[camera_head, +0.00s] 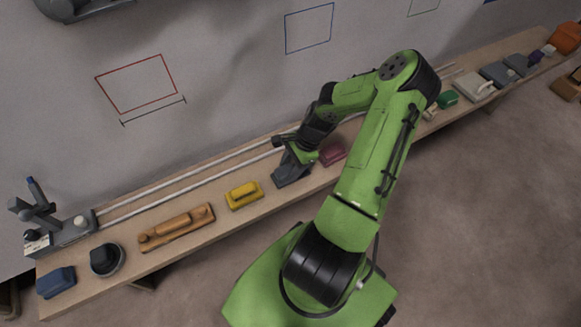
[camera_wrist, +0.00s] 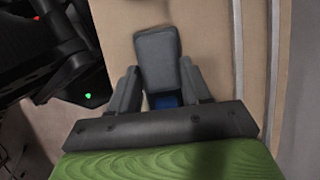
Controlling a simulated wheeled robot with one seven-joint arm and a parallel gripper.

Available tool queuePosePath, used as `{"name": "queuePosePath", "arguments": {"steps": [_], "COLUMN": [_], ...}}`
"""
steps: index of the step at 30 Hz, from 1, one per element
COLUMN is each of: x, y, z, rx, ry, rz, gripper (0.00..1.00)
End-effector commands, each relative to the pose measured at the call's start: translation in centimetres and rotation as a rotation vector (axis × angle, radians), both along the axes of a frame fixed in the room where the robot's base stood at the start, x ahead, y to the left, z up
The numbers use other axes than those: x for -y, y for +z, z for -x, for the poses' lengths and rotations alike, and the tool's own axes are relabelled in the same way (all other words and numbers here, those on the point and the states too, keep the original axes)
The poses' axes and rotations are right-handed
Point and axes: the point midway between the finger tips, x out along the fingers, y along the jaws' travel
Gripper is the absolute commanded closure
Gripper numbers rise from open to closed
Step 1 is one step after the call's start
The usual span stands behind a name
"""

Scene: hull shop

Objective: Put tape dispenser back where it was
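A dark grey block-like object (camera_head: 291,170) is on the bench below my gripper (camera_head: 294,153) in the head view; it may be the tape dispenser, but its shape is partly hidden. In the wrist view, a grey body (camera_wrist: 157,58) with a blue part (camera_wrist: 166,101) lies between the two grey fingers of my gripper (camera_wrist: 158,77). The fingers stand on either side of it, their tips very close to its edges. I cannot tell whether they press on it.
The long wooden bench (camera_head: 90,288) runs along the wall. A yellow block (camera_head: 244,195) and a maroon block (camera_head: 332,154) flank the grey object. An orange-brown tool (camera_head: 176,227) and a black round item (camera_head: 106,259) are further left. White rails (camera_head: 185,178) run behind. A red outline (camera_head: 137,84) marks the wall.

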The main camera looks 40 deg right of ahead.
Motion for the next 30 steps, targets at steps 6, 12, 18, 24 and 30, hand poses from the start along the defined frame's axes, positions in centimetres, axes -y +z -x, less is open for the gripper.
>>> {"name": "queuePosePath", "arguments": {"steps": [6,12,18,24,30], "x": [0.0,0.0,1.2,3.1,4.2], "y": [0.0,0.1,3.0,8.2,10.9], "z": [0.1,0.1,0.5,1.3,1.8], "rx": [-0.002,-0.002,-0.001,0.000,0.000], "ry": [-0.002,-0.002,-0.004,-0.005,-0.002], "rz": [0.000,0.000,0.005,0.005,0.002], "gripper": [0.26,0.26,0.26,0.26,0.26]}}
